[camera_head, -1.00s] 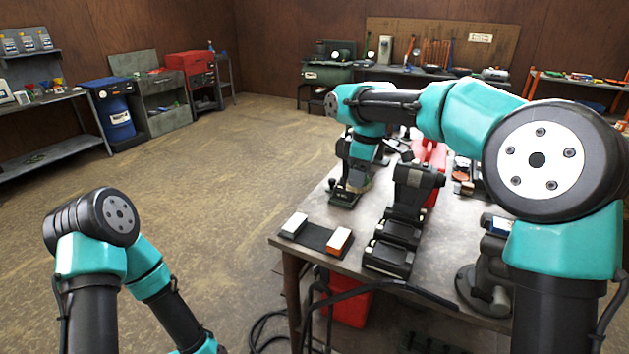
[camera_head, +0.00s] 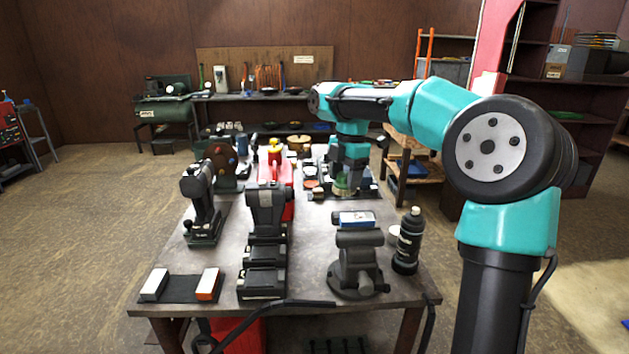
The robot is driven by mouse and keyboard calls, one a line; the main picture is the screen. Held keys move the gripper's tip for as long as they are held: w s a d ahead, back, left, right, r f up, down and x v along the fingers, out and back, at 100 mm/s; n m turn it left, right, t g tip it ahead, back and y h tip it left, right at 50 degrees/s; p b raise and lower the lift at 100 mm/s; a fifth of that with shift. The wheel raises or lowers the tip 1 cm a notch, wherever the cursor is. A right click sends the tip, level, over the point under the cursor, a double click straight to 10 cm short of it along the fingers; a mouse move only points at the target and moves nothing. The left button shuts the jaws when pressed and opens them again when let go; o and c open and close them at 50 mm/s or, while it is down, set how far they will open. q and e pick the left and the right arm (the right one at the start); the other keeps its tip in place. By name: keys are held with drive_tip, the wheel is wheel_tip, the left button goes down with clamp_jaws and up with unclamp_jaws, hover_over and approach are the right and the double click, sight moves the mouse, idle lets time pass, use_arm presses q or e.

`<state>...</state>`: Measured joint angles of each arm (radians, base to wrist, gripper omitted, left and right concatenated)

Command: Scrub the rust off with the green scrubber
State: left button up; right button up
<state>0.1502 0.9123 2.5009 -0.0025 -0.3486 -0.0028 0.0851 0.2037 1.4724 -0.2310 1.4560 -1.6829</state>
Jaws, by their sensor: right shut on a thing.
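My right gripper (camera_head: 347,174) reaches over the back right part of the workbench (camera_head: 320,230), pointing down. It is shut on a green thing at its tip, which looks like the green scrubber (camera_head: 346,186); its fingers are small and partly hidden. Dark and light small items lie around and below the tip, and I cannot tell whether the scrubber touches them. I cannot make out a rusty patch for certain. My left gripper is out of view.
A charger row (camera_head: 264,252), a black stand (camera_head: 203,205), a grinder (camera_head: 222,163) and a red toolbox (camera_head: 277,165) fill the left and middle.

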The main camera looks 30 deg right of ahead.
drive_tip(key=shift+s+d, duration=0.2)
drive_tip(key=shift+d, duration=0.05)
drive_tip(key=shift+f, duration=0.1)
